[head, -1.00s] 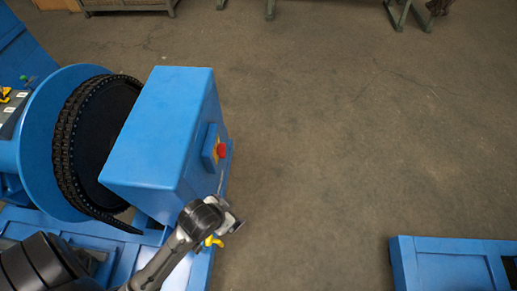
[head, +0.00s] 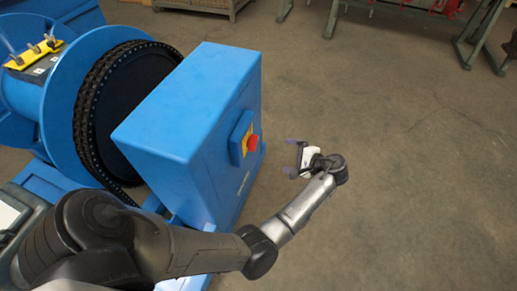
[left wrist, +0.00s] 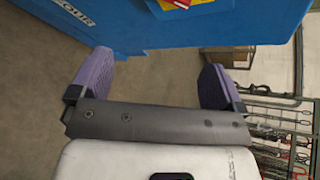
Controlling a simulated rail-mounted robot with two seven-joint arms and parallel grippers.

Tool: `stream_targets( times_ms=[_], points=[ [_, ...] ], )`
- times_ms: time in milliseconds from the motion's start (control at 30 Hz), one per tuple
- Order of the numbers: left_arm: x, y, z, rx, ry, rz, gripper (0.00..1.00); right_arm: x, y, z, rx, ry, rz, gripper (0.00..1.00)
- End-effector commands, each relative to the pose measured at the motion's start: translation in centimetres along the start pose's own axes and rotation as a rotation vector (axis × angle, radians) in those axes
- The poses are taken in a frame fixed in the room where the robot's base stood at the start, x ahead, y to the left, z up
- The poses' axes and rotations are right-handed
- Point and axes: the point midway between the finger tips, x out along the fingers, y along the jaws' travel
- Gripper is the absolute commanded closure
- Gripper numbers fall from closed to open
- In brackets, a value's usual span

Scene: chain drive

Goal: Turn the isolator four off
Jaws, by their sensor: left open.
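A red rotary knob (head: 253,143) on a yellow plate sits on a blue switch box (head: 237,139), on the right side face of the large blue cabinet (head: 190,105). No number is readable by it. My left gripper (head: 290,157) is right of the knob, apart from it, open and empty, its fingertips toward the cabinet. In the left wrist view, the purple fingers (left wrist: 157,64) are spread wide, with the blue cabinet face (left wrist: 120,22) beyond. A yellow plate (left wrist: 167,8) and a red part (left wrist: 181,3) are cut off at its top edge. My right gripper is not in view.
A large chain wheel (head: 130,100) stands left of the cabinet. A yellow panel with several small levers (head: 36,52) is at the upper left. Green stand legs (head: 480,35) are at the upper right. Open floor (head: 420,200) lies to the right.

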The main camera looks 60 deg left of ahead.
Motion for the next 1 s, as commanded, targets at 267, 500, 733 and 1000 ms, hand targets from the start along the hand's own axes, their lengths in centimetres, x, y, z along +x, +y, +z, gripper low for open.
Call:
stream_targets(
  times_ms=[267, 500, 733, 1000],
  points=[
    [0.8, 0.2, 0.6, 0.159, -0.116, -0.076, 0.05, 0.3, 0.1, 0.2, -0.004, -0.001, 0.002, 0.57],
    [4.5, 0.2, 0.8, 0.160, -0.119, -0.078, 0.05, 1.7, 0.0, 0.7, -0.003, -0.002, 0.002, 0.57],
    [8.8, -0.2, 1.3, 0.159, -0.118, -0.078, 0.05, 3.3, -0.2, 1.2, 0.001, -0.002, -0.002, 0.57],
    [12.4, -0.6, 1.7, 0.160, -0.116, -0.078, 0.05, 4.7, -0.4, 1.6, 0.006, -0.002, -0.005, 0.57]
  ],
)
